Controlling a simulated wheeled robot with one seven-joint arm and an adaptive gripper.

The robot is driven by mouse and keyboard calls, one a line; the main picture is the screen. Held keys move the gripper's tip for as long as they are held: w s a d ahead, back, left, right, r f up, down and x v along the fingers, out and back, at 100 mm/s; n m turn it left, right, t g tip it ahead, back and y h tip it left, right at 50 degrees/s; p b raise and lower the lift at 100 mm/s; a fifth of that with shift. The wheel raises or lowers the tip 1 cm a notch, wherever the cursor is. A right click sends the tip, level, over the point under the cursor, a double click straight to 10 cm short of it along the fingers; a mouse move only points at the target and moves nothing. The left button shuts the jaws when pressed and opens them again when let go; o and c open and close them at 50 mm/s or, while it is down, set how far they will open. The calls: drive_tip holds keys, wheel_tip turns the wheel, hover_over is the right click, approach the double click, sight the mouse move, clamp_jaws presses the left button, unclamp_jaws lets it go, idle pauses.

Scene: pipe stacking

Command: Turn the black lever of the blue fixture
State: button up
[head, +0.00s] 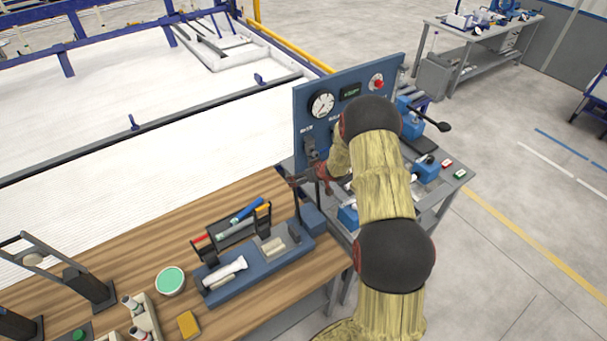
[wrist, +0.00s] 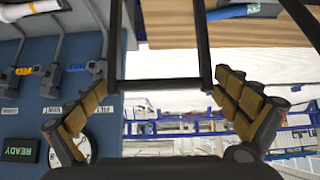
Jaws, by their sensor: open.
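The blue fixture (head: 260,282) lies on the wooden table, with a white pipe piece (head: 226,271) on its near left part. Its black lever (head: 297,212) stands up at the far right end. In the wrist view the lever (wrist: 160,86) shows as a black frame with two arms and a crossbar. My gripper (head: 310,176) is at the lever's top, and my arm partly hides the area right of it. In the wrist view my gripper (wrist: 160,88) is open, with tan-padded fingers on either side of the crossbar. I cannot tell whether they touch it.
A blue panel (head: 305,100) with a gauge, valves and a red button stands just behind my gripper; it fills the left of the wrist view (wrist: 30,105). A green-topped round tin (head: 171,280) and a yellow block (head: 188,325) are on the table (head: 110,262). A grey bench adjoins at right.

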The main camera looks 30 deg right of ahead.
drive_tip(key=v, duration=1.1)
drive_tip(key=shift+s+r, duration=0.3)
drive_tip(key=shift+d, duration=0.1)
